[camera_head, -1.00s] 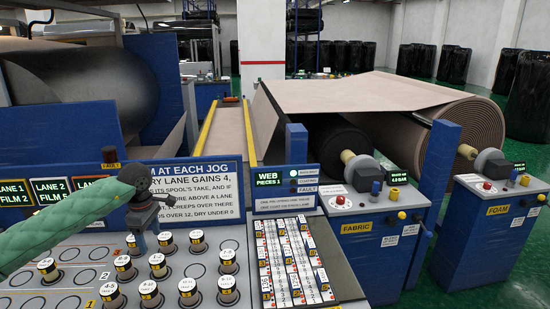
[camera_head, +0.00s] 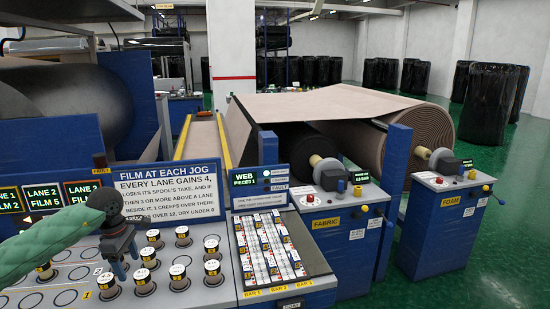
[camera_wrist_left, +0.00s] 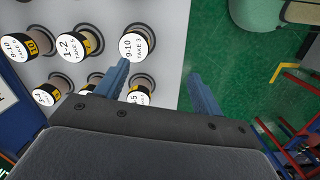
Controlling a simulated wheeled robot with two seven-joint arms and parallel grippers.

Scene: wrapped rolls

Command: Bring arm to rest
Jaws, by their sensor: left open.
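My left arm, in a green sleeve (camera_head: 45,240), comes in from the left in the head view. Its left gripper (camera_head: 123,266) hangs over the spool panel (camera_head: 215,298), pointing down, with blue fingers. I cannot tell how high the fingertips are above the panel. My right gripper is not in view.
Several white-topped spools (camera_head: 179,275) stand on the panel around the gripper. A lane sign (camera_head: 172,193) rises behind it. The card board (camera_head: 268,247) and the fabric stand (camera_head: 345,250) lie to the right. Green floor (camera_head: 490,255) is open at far right.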

